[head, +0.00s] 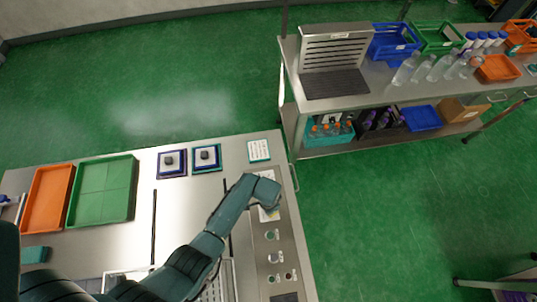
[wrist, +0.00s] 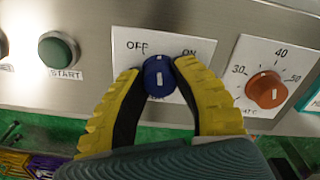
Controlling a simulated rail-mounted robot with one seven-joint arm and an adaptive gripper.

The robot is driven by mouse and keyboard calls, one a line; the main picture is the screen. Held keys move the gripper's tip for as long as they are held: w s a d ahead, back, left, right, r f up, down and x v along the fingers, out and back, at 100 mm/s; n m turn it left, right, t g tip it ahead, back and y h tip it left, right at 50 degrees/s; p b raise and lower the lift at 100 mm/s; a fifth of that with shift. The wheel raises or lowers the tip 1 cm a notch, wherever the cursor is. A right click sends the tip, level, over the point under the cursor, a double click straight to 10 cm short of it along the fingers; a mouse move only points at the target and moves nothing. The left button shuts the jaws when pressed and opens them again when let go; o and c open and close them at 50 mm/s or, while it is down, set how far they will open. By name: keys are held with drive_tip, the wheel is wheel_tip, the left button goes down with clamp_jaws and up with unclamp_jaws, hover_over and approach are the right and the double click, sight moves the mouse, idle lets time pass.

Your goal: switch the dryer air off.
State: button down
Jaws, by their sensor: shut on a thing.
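A blue knob (wrist: 158,76) with a white pointer mark sits on a white plate (wrist: 205,47) labelled OFF on the left and ON on the right. The pointer mark stands roughly upright in the wrist view; I cannot tell which label it is set to. My gripper (wrist: 158,80) has its yellow fingers on both sides of the knob and is shut on it. The lettering below the knob is mostly hidden by the fingers. In the head view my arm reaches over the panel (head: 262,222) on the bench's right side, and the fingers are hidden there.
In the wrist view, a green START button (wrist: 58,50) is left of the knob and a red temperature dial (wrist: 266,90) is close on the right. In the head view, a green tray (head: 133,205) and an orange tray (head: 48,198) lie on the bench's left.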

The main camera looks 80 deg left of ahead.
drive_tip(key=n+p, duration=0.1)
drive_tip(key=n, duration=0.5)
drive_tip(key=shift+d+n, duration=0.1)
drive_tip(key=shift+n, duration=0.2)
idle(0.5)
drive_tip(key=c, duration=0.7)
unclamp_jaws()
drive_tip(key=shift+c, duration=0.2)
drive_tip(key=shift+r, duration=0.15)
wheel_tip(320, 180, up, 12)
